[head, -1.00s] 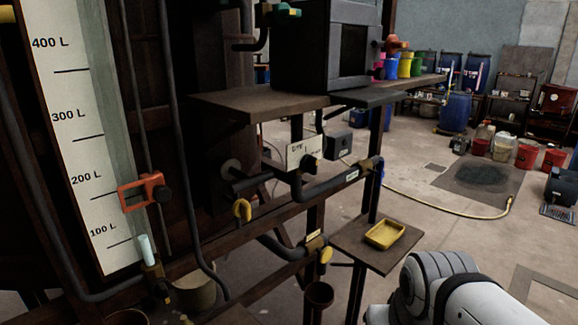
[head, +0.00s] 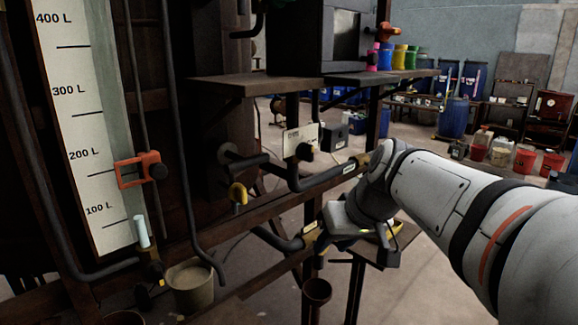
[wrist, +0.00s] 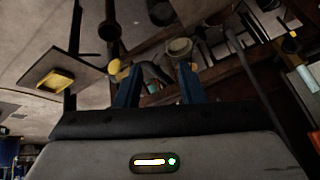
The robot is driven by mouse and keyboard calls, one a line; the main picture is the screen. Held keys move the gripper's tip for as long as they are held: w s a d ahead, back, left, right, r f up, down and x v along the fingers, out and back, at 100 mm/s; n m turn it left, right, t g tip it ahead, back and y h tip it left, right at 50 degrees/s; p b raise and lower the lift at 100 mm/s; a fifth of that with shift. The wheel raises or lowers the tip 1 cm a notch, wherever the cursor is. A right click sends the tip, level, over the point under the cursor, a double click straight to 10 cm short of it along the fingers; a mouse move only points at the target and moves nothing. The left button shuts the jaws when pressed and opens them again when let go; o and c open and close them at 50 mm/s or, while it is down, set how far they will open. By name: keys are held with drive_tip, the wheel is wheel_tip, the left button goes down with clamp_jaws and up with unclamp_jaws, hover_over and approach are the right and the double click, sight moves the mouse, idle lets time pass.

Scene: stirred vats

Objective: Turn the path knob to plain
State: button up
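A black knob (head: 304,152) sits on a small white plate (head: 300,136) beside the dark pipes in the head view. The plate's lettering is too small to read, so I cannot tell the knob's setting or be sure it is the path knob. My gripper (head: 350,238) is below and to the right of the plate in the head view, apart from the knob. In the wrist view my gripper's two blue fingers (wrist: 160,86) stand apart with nothing held between them. I cannot make out the knob in the wrist view.
A yellow tray (wrist: 55,80) lies on a small shelf (wrist: 84,62) close to my gripper. Yellow-handled valves, one with a yellow handle (head: 238,193), and dark pipes (head: 335,177) crowd the frame. A level gauge (head: 85,125) with an orange clamp (head: 130,172) stands left.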

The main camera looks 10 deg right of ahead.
drive_tip(key=w+d+r+n+t+y+b, duration=0.2)
drive_tip(key=w+r+b, duration=0.2)
drive_tip(key=w, duration=0.6)
drive_tip(key=n+t+y+b, duration=0.3)
approach(312, 151)
drive_tip(key=w, duration=0.1)
drive_tip(key=shift+t, duration=0.3)
drive_tip(key=shift+s+a+f+p+x, duration=0.15)
drive_tip(key=shift+p+x, duration=0.1)
drive_tip(key=shift+x, duration=1.7)
drive_tip(key=shift+s+a+f+p+x, duration=0.15)
drive_tip(key=shift+p+x, duration=0.1)
drive_tip(key=shift+x, duration=1.7)
drive_tip(key=shift+d, duration=0.1)
drive_tip(key=shift+c, duration=0.3)
